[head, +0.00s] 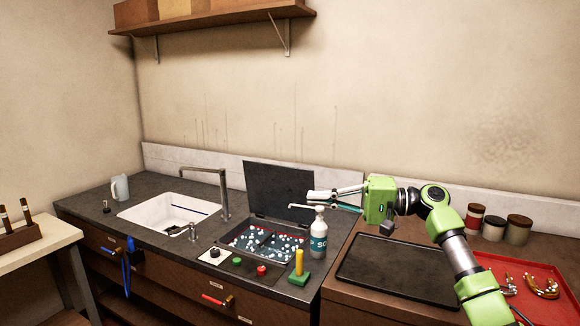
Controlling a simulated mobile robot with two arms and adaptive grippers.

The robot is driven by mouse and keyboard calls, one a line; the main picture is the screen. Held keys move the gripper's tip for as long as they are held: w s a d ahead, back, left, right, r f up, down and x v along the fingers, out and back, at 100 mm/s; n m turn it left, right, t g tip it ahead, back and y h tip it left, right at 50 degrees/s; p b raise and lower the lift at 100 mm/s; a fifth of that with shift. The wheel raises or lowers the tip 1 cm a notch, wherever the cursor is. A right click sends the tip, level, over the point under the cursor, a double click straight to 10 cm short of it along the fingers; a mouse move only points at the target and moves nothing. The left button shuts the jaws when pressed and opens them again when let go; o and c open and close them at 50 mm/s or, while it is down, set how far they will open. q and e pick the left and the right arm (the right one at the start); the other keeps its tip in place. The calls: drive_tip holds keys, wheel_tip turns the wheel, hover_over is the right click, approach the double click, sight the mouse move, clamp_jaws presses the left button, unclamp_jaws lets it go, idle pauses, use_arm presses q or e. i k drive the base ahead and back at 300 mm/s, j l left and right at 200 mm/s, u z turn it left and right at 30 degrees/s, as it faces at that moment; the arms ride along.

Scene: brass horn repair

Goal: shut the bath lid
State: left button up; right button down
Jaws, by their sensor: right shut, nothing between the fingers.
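The bath lid (279,189) is a dark flat panel standing open, roughly upright, at the back of the bath (228,242). The bath is a dark box sunk in the counter, with blue and red contents and many white bubbles showing. My right gripper (312,199) is shut and empty. My left gripper is not in view.
A soap bottle (319,240) stands right of the bath, below my right gripper. A control panel with knobs (237,262) and a yellow-handled brush (299,264) sit in front. A sink (165,217) with faucet (224,190) lies left. A dark tray (400,270) lies right.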

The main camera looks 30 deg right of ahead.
sight(271, 188)
drive_tip(key=i+l, duration=1.5)
drive_tip(key=l, duration=0.2)
